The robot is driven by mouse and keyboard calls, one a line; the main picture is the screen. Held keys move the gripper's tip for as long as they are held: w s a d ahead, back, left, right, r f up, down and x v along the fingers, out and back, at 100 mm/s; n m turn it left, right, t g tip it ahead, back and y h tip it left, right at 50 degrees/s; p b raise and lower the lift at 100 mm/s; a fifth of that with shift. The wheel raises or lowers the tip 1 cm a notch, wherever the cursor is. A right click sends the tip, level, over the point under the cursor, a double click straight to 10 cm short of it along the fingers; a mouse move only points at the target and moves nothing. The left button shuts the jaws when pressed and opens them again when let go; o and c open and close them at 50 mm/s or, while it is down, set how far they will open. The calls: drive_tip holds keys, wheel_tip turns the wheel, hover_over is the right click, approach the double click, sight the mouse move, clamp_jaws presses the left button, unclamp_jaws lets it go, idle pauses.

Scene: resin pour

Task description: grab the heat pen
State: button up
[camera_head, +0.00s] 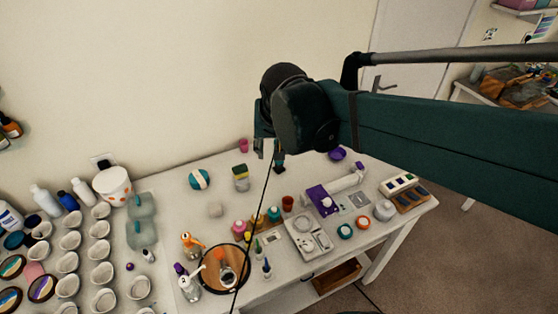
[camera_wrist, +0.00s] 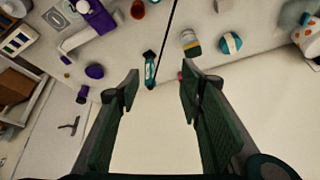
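A slim teal and black tool (camera_wrist: 150,69), which looks like the heat pen, is near the back edge of the table. In the wrist view it appears beyond the gap between my fingertips, slightly left of its middle. My gripper (camera_wrist: 159,82) is open and empty, its two green fingers wide apart. In the head view my gripper (camera_head: 268,152) is over the back of the table, near the wall. There it largely hides the tool, and I cannot tell the tool's dark end from a fingertip.
A purple bowl (camera_head: 337,154) is to the right. A thin dark line crosses both views. Bottles and cups crowd the front and left.

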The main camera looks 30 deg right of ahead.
drive_tip(key=w+d+f+m+g+h, duration=0.1)
drive_tip(key=w+d+f+m, duration=0.2)
drive_tip(key=w+f, duration=0.2)
drive_tip(key=w+d+f+m+g+h, duration=0.1)
drive_tip(key=w+d+f+m, duration=0.3)
drive_tip(key=w, duration=0.5)
drive_tip(key=w+d+f+m+g, duration=0.2)
drive_tip(key=w+d+f+m, duration=0.1)
drive_tip(key=w+f, duration=0.3)
drive_tip(key=shift+w+d+f+h, duration=0.15)
drive_tip(key=shift+w+f+h, duration=0.05)
drive_tip(key=shift+w, duration=0.2)
drive_tip(key=shift+w+d+f+h, duration=0.15)
drive_tip(key=shift+w+f+h, duration=0.05)
drive_tip(key=shift+w, duration=0.2)
drive_tip(key=shift+w+d+f+m, duration=0.2)
drive_tip(key=shift+f+m, duration=0.1)
drive_tip(key=shift+f, duration=0.1)
drive_tip(key=shift+w+d+f+m, duration=0.15)
drive_tip(key=shift+w+f+m, duration=0.05)
drive_tip(key=shift+f+m, duration=0.15)
drive_tip(key=shift+f, duration=0.1)
drive_tip(key=shift+x, duration=1.15)
drive_tip(key=shift+d, duration=0.1)
drive_tip(key=shift+s+x, duration=0.2)
drive_tip(key=shift+x, duration=2.35)
drive_tip(key=shift+d, duration=0.1)
